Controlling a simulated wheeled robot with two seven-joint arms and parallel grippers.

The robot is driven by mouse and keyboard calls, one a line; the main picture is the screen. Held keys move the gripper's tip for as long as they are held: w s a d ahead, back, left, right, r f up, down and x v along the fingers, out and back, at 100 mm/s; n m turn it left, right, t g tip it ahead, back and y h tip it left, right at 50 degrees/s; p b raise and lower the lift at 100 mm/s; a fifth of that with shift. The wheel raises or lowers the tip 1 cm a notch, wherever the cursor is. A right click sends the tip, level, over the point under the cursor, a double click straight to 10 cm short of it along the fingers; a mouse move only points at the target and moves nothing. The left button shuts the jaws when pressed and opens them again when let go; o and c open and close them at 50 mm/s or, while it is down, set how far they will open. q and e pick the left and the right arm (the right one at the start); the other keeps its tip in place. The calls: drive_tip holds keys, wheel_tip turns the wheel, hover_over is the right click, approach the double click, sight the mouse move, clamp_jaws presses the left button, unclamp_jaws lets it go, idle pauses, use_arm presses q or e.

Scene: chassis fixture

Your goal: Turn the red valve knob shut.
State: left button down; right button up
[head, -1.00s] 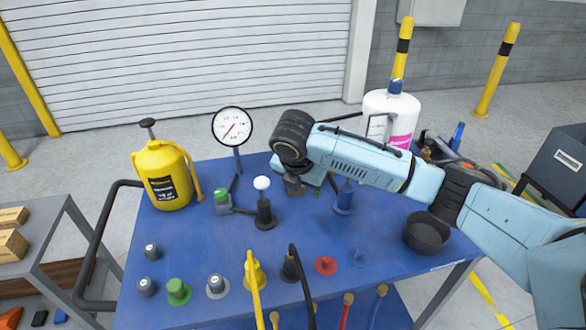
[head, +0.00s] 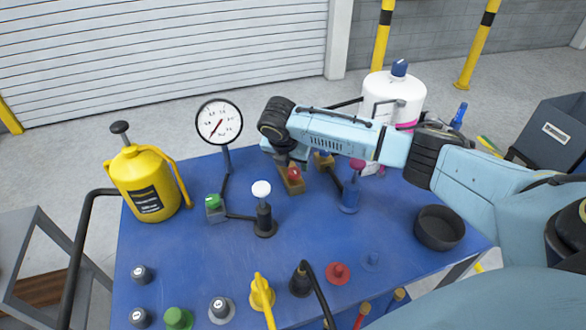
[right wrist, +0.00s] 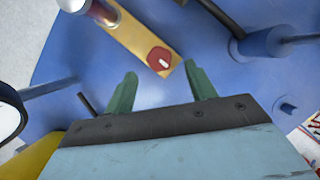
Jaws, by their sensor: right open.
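The red valve knob (head: 294,174) sits on a brass block (head: 292,187) near the back middle of the blue table. In the right wrist view the knob (right wrist: 160,59) is round and red with a short white mark, on top of the brass block (right wrist: 136,32). My right gripper (head: 284,157) is over the back of the table beside the knob; its fingers are mostly hidden in the head view. In the right wrist view its two green fingers (right wrist: 160,72) are apart and empty, with the knob just beyond the tips, between their lines. My left gripper is not in view.
A gauge (head: 219,122), a white-topped lever (head: 262,208) and a green button box (head: 215,206) stand left of the knob. A blue post with a red top (head: 351,190) stands to the right. A black bowl (head: 439,229) and a yellow can (head: 147,185) are farther off.

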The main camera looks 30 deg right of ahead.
sight(294, 170)
drive_tip(key=x, duration=0.4)
drive_tip(key=shift+w+d+f, duration=0.1)
drive_tip(key=shift+d+f, duration=0.05)
drive_tip(key=shift+f, duration=0.25)
drive_tip(key=shift+c, duration=1)
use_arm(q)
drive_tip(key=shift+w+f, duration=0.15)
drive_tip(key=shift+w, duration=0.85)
use_arm(e)
drive_tip(key=c, duration=0.8)
